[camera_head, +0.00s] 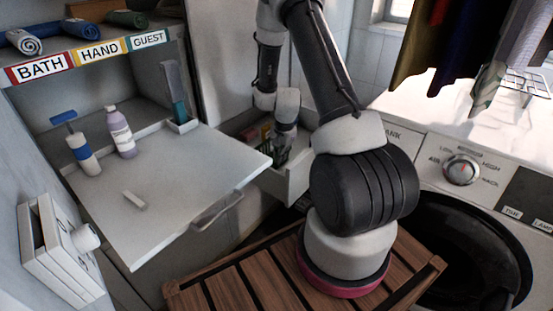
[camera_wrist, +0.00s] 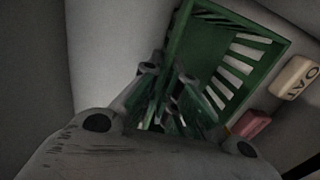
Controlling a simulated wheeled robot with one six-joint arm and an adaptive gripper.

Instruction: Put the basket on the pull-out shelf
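The green slatted basket (camera_wrist: 238,48) lies inside a white drawer, tilted in the wrist view. In the head view it is mostly hidden behind my gripper. My gripper (camera_head: 280,148) reaches down into that drawer. In the wrist view, my gripper's fingertips (camera_wrist: 168,75) are at the basket's near side wall, one on each side of it. Whether they press on the wall is too dark to tell. The pull-out shelf (camera_head: 175,195) is a white board, extended, at left in the head view.
The white drawer (camera_head: 292,178) also holds a cream box (camera_wrist: 294,77) and a pink item (camera_wrist: 250,124). A washing machine (camera_head: 470,190) stands right, with hanging clothes above. A slatted wooden surface (camera_head: 235,290) is below. The shelf's right front part is clear.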

